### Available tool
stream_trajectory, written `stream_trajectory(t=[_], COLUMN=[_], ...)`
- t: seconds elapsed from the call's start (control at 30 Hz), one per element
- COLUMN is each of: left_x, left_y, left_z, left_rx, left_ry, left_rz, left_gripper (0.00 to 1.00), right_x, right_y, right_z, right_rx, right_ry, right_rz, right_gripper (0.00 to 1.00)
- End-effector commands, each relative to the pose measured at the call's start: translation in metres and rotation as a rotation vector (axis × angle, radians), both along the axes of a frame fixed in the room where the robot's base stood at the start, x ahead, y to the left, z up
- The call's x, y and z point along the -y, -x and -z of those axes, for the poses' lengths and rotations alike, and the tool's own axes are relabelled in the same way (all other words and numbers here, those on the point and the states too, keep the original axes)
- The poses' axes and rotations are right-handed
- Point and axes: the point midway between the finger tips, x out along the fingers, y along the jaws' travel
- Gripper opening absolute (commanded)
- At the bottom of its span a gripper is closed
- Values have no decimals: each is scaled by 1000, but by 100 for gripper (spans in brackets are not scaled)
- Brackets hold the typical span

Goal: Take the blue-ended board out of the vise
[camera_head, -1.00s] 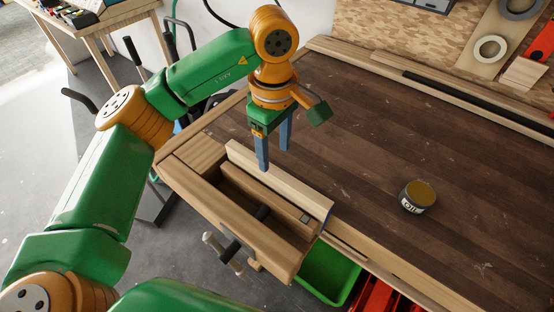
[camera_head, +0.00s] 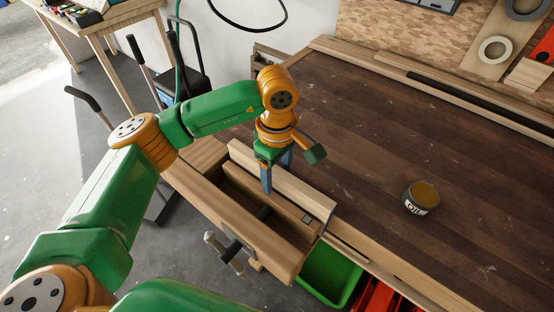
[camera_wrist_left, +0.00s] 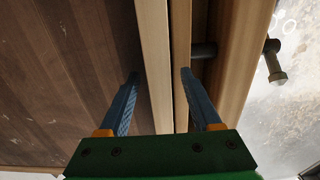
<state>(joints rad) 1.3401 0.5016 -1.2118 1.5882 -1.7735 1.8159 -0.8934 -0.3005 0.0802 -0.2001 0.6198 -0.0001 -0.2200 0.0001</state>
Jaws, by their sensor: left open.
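The board (camera_head: 306,193) is a pale plank standing on edge in the wooden vise (camera_head: 270,243) at the bench's front edge. Its blue end shows only as a thin sliver at the right. My left gripper (camera_head: 278,174) points down, open, with one finger on the near side of the board and the other on the far side. In the left wrist view the board (camera_wrist_left: 155,45) runs between the two spread fingers of the gripper (camera_wrist_left: 159,74). I cannot tell whether either finger touches it. My right gripper is not in view.
An oil tin (camera_head: 421,198) stands on the bench (camera_head: 400,140) to the right. The vise handle (camera_head: 224,252) sticks out in front. A green bin (camera_head: 332,275) is below the bench edge. Planks lie along the back. The bench middle is clear.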

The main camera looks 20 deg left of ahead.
Motion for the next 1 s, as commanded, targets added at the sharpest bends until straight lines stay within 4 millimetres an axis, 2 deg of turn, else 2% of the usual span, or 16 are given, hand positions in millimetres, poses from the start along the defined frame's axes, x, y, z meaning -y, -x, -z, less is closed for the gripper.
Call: stream_trajectory(t=[0.3, 0.33, 0.57, 1.0], left_x=[0, 0, 0, 0], left_y=[0, 0, 0, 0], left_z=[4, 4, 4, 4], left_rx=[1, 1, 1, 1], left_ry=[-1, -1, -1, 0], left_rz=[0, 0, 0, 1], left_gripper=[65, 62, 0, 0], right_x=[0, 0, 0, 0], right_y=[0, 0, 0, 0], right_z=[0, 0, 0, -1], right_rx=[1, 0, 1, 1], right_ry=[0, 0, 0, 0], right_rz=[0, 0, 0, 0], right_gripper=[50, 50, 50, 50])
